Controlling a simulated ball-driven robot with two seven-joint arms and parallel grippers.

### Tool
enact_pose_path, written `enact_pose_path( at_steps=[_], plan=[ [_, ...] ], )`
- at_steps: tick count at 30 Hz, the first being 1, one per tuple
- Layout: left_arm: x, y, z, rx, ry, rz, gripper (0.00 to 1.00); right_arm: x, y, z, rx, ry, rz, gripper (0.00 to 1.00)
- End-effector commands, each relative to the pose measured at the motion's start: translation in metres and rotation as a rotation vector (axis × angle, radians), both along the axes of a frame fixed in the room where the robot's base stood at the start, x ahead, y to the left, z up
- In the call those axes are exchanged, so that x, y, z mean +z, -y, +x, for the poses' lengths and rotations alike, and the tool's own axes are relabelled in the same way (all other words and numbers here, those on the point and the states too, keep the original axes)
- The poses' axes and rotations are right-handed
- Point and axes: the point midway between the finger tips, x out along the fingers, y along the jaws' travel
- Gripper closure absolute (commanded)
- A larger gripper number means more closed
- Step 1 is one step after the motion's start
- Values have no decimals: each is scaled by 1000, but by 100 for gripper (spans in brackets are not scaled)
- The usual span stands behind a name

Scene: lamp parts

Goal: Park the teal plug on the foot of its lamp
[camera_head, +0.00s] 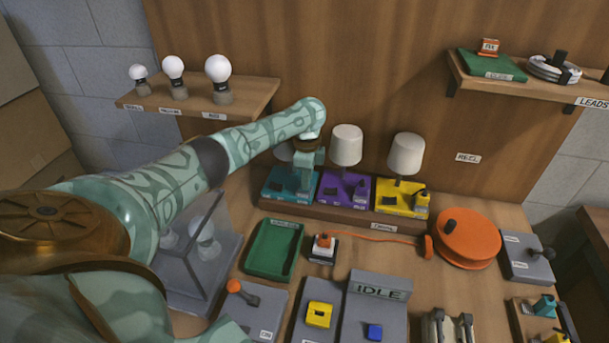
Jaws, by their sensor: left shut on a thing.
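The teal lamp's foot (277,184) is at the left end of a wooden stand on the table. Its shade is mostly hidden behind my arm. My left gripper (306,180) points down at the right part of this foot. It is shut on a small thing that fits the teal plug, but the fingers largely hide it. I cannot tell whether the plug touches the foot. My right gripper is not in view.
The purple lamp (346,147) stands close to the right of my left gripper, with the yellow lamp (405,155) beyond it. A green tray (270,250), an orange reel (468,239) and an IDLE panel (379,291) lie in front. A shelf (255,95) holds several bulbs.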

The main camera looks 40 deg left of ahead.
Motion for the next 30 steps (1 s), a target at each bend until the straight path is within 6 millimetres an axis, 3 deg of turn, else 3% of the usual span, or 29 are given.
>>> enact_pose_path(
  at_steps=[5, 6, 9, 20, 23, 30],
  plan=[
    [-1, 0, 0, -1, -1, 0, 100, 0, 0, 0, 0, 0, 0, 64],
    [-1, 0, 0, -1, -1, 0, 76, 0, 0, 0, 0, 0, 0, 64],
    [0, 0, 0, 0, -1, 0, 54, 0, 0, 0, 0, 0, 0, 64],
    [8, 0, 0, -1, 0, -1, 54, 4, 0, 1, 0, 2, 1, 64],
    [26, 0, 0, 0, 3, -1, 54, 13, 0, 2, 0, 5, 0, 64],
    [93, -1, 1, -1, 5, -1, 54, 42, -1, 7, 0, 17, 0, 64]
  ],
)
